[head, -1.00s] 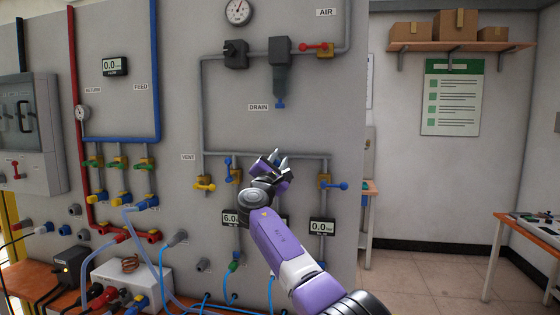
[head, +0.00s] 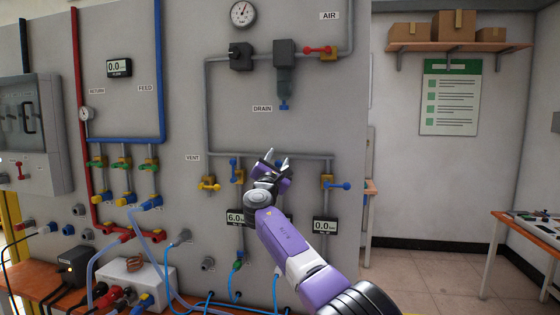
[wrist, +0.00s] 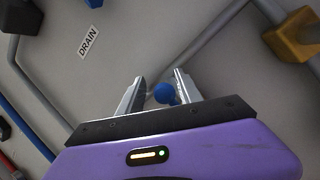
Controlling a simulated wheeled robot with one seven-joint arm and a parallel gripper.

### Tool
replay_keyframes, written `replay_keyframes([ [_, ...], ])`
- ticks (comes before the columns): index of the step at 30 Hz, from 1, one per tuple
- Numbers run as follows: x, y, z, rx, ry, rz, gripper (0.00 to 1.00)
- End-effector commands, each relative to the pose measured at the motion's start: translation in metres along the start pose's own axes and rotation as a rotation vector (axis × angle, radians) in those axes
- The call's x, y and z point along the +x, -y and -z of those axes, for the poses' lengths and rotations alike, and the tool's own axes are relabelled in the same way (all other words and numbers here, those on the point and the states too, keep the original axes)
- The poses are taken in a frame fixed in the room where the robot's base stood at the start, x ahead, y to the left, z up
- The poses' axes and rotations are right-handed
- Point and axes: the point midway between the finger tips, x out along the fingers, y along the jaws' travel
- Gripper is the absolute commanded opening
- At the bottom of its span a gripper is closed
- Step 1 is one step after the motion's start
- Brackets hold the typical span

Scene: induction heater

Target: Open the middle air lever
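The air pipe (head: 225,155) runs along the panel with several valves under it. The left air valve's blue lever (head: 234,171) hangs along its pipe. The right air valve's blue lever (head: 341,185) points sideways to the right. The middle air valve is hidden behind my gripper (head: 275,157) in the head view. In the wrist view a blue knob (wrist: 164,93) lies between the two fingertips of my open gripper (wrist: 160,85). I cannot tell whether the fingers touch it.
The yellow vent lever (head: 208,186) is left of the air valves. The left display (head: 238,218) reads about 6.0 and the right display (head: 325,226) reads 0.0. Blue hoses (head: 235,285) hang below. A red lever (head: 318,49) sits on the upper air pipe.

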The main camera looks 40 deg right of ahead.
Motion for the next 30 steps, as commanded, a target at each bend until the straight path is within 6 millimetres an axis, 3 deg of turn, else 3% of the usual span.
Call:
replay_keyframes([
  [14,-0.005,0.004,0.001,0.0,0.002,0.007,0.45],
  [30,-0.066,0.004,0.003,0.0,0.0,0.005,0.45],
])
